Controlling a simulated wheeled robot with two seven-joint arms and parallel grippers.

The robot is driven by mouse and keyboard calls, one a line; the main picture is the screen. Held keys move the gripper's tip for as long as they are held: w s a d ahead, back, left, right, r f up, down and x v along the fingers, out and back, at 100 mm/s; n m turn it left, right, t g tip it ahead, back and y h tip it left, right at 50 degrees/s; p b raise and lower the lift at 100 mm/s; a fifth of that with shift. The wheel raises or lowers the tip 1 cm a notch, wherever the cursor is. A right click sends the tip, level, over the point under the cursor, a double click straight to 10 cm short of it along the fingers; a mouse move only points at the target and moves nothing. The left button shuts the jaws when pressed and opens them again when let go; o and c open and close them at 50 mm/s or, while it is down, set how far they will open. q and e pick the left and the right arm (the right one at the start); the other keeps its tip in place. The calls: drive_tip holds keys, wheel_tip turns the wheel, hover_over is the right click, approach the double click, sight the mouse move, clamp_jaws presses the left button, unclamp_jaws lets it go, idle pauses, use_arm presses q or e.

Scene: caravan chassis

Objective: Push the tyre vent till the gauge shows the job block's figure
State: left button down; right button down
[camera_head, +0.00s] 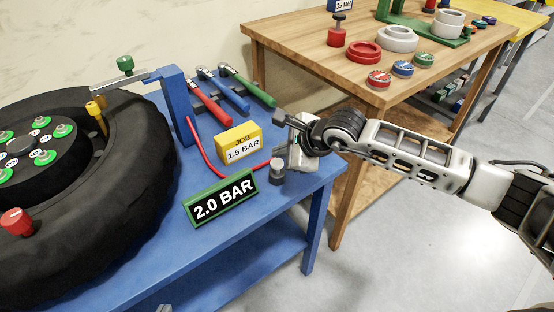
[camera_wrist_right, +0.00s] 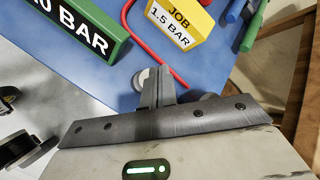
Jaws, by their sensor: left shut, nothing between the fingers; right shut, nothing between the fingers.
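The big black tyre (camera_head: 140,165) lies on the blue bench at the left. A green-framed gauge (camera_head: 222,198) reads 2.0 BAR. The yellow job block (camera_head: 239,146) reads JOB 1.5 BAR. A short grey round vent (camera_head: 277,172) stands near the bench's right end, by the end of a red hose. My right gripper (camera_wrist_right: 160,78) is shut and empty, right beside the vent. In the right wrist view a pale round top (camera_wrist_right: 142,78) shows partly behind the fingertips; I cannot tell whether they touch it. My left gripper is not in view.
A blue post (camera_head: 177,105) stands beside the tyre. Red, blue and green-handled tools (camera_head: 232,88) lie behind the job block. A wooden table (camera_head: 300,40) with rings and caps stands behind at the right. The blue bench's front strip is clear.

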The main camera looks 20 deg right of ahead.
sight(281, 164)
drive_tip(key=shift+r, duration=0.1)
drive_tip(key=shift+r+p, duration=1.4)
drive_tip(key=shift+r, duration=1)
